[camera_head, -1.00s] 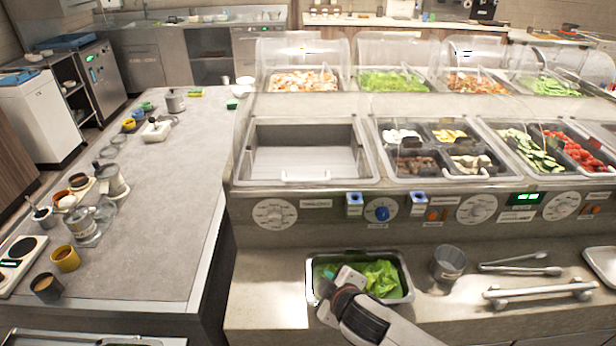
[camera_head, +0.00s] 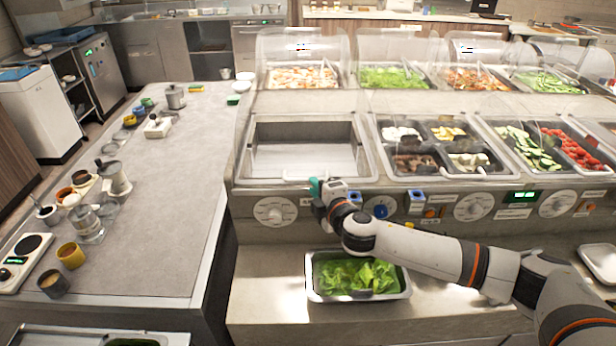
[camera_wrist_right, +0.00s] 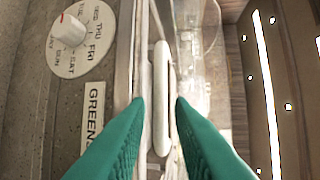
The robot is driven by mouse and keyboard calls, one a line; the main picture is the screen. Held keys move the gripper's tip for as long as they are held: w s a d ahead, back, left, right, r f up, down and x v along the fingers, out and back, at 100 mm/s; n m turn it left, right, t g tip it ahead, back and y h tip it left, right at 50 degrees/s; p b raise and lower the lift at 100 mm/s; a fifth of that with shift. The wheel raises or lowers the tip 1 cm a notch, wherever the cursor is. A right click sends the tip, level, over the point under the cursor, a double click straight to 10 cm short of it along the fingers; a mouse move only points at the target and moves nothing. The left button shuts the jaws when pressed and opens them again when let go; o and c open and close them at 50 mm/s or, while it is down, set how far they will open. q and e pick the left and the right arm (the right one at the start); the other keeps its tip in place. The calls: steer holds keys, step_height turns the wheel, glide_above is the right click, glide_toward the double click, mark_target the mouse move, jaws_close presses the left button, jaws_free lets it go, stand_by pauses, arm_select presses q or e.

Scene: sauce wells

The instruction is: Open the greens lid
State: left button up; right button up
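The greens lid (camera_head: 258,165) is a clear cover lying shut over an empty steel well at the left of the front row. Its pale bar handle (camera_wrist_right: 161,95) shows in the right wrist view beside the GREENS label (camera_wrist_right: 94,125). In the head view the lid's front edge is partly hidden by my right gripper (camera_head: 315,188). In the wrist view that gripper, with teal fingers (camera_wrist_right: 160,100), is open, one finger on each side of the handle, with small gaps visible. My left gripper is not in view.
A steel tray of lettuce (camera_head: 312,292) stands on the lower counter below my right arm. A day dial (camera_head: 275,211) and blue-topped controls (camera_head: 417,196) line the front panel. A filled well with several compartments (camera_head: 383,165) is to the right. The left worktop carries jars and cups.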

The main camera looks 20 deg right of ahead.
steer(key=shift+x, duration=2.55)
steer(key=shift+c, duration=0.2)
jaws_close()
